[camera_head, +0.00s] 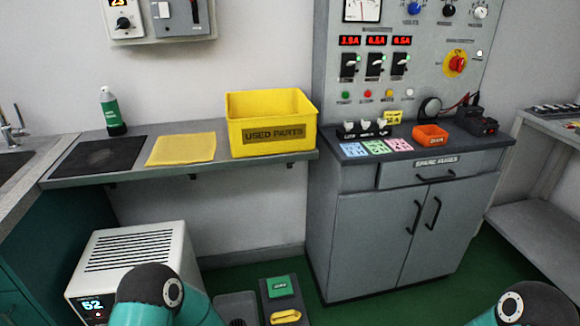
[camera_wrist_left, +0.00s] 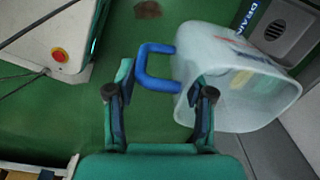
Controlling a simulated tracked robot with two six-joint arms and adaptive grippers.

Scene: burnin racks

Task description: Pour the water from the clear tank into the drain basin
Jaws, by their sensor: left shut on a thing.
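The clear tank (camera_wrist_left: 235,85) is a pale, see-through container with a blue handle (camera_wrist_left: 145,67). It shows in the left wrist view, right of centre, its wide mouth facing the lower right. My left gripper (camera_wrist_left: 160,92) is shut on the blue handle, with one finger on each side of it. I cannot make out the water level. A grey basin (camera_wrist_left: 288,28) with a dark grate and partly hidden lettering lies beyond the tank at upper right, apparently the drain basin. A grey basin also shows at the bottom of the head view (camera_head: 236,303). My right gripper is out of view.
A white vented unit (camera_head: 130,262) with a display stands on the green floor. A yellow bin (camera_head: 272,107) stands on the wall shelf. A grey cabinet (camera_head: 370,235) is at right. A dark tray with a green box (camera_head: 280,287) lies beside the basin.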

